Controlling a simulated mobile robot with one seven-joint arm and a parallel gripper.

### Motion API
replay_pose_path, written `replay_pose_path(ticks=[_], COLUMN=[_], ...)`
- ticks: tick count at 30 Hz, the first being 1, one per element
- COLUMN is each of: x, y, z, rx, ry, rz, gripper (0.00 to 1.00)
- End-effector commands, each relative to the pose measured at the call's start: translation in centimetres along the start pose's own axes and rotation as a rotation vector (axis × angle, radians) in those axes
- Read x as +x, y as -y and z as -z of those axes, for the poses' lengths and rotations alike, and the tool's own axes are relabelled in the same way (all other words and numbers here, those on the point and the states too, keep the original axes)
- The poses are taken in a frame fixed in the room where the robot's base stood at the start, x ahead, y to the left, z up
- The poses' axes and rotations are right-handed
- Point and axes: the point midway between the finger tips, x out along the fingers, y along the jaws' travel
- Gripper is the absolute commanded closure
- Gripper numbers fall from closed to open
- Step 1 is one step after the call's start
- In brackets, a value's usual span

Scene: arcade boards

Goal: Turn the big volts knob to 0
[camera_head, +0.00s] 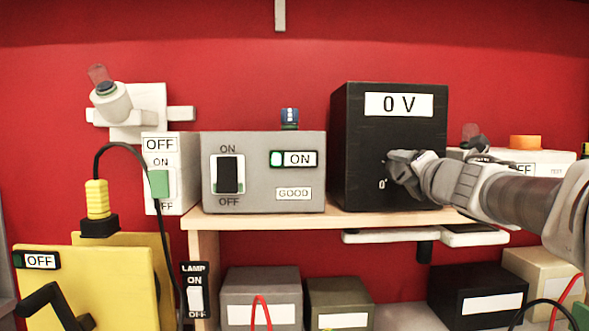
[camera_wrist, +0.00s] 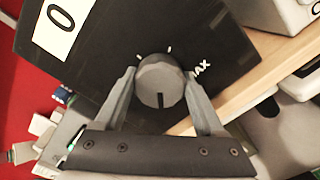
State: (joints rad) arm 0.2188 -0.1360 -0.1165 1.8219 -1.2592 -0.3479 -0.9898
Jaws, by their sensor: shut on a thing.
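The black volts box (camera_head: 355,150) stands on the wooden shelf, with a white display (camera_head: 398,104) reading "0 V". In the wrist view the big grey knob (camera_wrist: 158,84) sits on the black panel (camera_wrist: 105,50), with tick marks and "MAX" beside it. A dark pointer line on the knob points toward the bottom of that view. My gripper (camera_wrist: 160,88) is shut on the knob, one finger on each side. In the head view my gripper (camera_head: 400,170) covers the knob, and a "0" mark shows just below-left of it.
A grey box (camera_head: 262,150) with an ON/OFF switch and a lit "ON" display stands left of the black box. A white box (camera_head: 545,160) with an orange button is to the right, behind my arm. Several boxes sit below the shelf (camera_head: 270,221).

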Motion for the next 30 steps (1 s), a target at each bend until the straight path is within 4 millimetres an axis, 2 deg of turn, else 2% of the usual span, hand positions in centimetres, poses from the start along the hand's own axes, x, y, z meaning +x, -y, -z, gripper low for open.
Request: replay_pose_path(ticks=[5, 6, 10, 20, 25, 30], x=[0.0, 0.0, 0.0, -0.4, -2.5, -5.8], y=[-0.1, -0.1, -0.1, -0.1, -0.2, -0.3], z=[0.0, 0.0, 0.0, -0.1, -0.1, -0.2], rx=[-0.004, -0.004, -0.003, -0.001, 0.0, -0.001], ry=[0.0, 0.0, 0.0, 0.001, 0.002, 0.002], rz=[-0.002, -0.002, -0.001, -0.001, -0.001, -0.002], gripper=[0.84, 0.22, 0.0, 0.0, 0.0, 0.0])
